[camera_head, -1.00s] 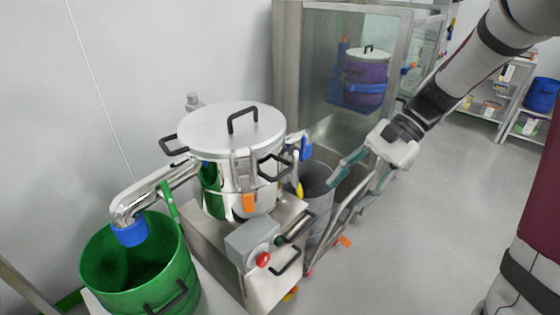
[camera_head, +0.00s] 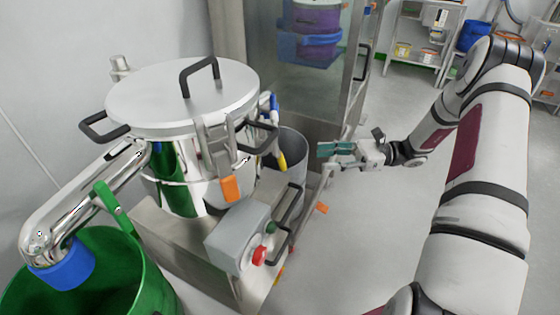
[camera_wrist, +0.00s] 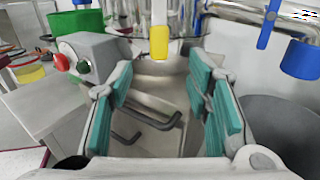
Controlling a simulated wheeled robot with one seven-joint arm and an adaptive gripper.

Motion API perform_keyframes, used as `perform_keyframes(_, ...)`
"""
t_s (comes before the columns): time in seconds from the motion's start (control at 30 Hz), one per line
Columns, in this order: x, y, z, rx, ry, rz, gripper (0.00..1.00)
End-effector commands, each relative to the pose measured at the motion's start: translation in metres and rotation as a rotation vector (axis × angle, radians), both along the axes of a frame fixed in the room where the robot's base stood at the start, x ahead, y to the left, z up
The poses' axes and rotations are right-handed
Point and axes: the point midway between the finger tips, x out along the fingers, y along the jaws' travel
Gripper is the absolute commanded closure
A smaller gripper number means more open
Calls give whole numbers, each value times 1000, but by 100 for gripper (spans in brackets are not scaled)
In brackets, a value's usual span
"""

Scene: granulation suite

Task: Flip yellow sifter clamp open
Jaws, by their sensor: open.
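The yellow sifter clamp (camera_head: 282,160) hangs on the right side of the steel sifter (camera_head: 180,180), beside a blue clamp part (camera_head: 274,103). In the wrist view the yellow clamp tab (camera_wrist: 159,42) hangs upright beyond the fingers, near the top centre. My gripper (camera_head: 328,150) is to the right of the clamp and apart from it. Its teal finger pads (camera_wrist: 165,105) are spread wide with nothing between them. An orange clamp (camera_head: 230,188) hangs on the sifter's front.
A grey bin (camera_head: 291,185) is behind the handles. A green drum (camera_head: 110,275) is at the lower left. Open floor (camera_head: 350,240) lies to the right.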

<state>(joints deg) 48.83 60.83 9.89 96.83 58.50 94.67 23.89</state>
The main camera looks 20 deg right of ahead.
Motion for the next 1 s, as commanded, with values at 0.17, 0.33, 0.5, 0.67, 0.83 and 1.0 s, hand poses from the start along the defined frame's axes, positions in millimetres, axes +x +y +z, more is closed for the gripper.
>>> perform_keyframes(0.17,7,32,0,0,-1,6,55)
perform_keyframes(0.33,14,66,0,-2,0,7,55)
perform_keyframes(0.5,21,95,0,-2,-1,6,55)
perform_keyframes(0.67,26,114,0,-2,-1,5,55)
perform_keyframes(0.83,28,122,0,-4,0,4,55)
perform_keyframes(1.0,28,123,0,-3,0,3,55)
